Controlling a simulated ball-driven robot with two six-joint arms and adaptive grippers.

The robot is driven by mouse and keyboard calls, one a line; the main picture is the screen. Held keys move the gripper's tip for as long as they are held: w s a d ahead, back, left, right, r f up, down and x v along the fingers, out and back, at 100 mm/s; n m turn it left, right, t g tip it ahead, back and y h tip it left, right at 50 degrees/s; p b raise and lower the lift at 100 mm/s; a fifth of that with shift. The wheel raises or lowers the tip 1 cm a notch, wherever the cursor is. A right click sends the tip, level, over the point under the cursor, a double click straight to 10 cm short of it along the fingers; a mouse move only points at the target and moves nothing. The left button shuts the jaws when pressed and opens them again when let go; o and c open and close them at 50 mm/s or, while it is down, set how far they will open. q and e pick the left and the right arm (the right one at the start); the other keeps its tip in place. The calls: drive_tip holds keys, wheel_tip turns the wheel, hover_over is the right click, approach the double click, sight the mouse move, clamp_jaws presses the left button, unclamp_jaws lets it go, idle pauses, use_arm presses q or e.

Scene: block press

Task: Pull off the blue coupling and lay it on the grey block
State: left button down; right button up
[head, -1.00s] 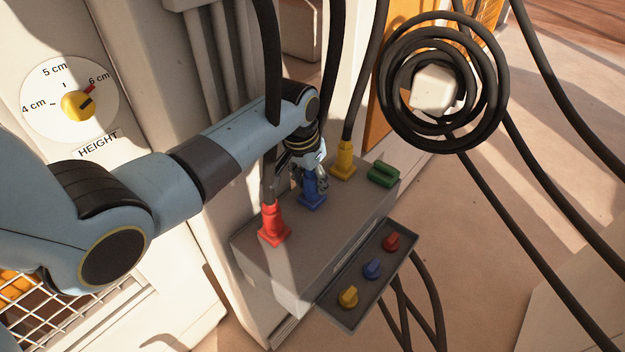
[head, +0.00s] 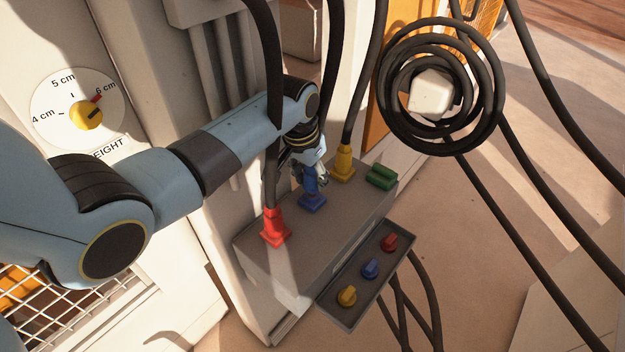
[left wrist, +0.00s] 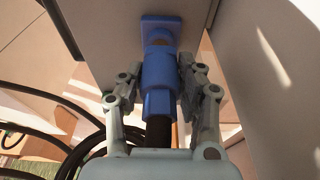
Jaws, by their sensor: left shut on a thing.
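The blue coupling (head: 311,187) stands on its blue foot on top of the grey block (head: 322,228), between the red and yellow couplings. My left gripper (head: 315,177) is shut on it from above and hides its upper part in the head view. In the left wrist view, the fingers of my left gripper (left wrist: 158,88) lie on either side of the blue coupling (left wrist: 158,75). A dark hose runs from its near end, and a narrower neck shows between its body and the blue foot (left wrist: 160,27). I cannot tell whether it has come loose. My right gripper is not in view.
A red coupling (head: 275,228) and a yellow coupling (head: 343,163) with dark hoses flank the blue one. A green piece (head: 381,176) sits at the block's far end. A tray with knobs (head: 342,316) juts from the front. A hose coil (head: 394,112) hangs at right.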

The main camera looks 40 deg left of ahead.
use_arm(q)
drive_tip(key=shift+r+p, duration=0.5)
drive_tip(key=shift+r, duration=0.15)
drive_tip(key=shift+r+p, duration=0.65)
drive_tip(key=shift+r, duration=0.1)
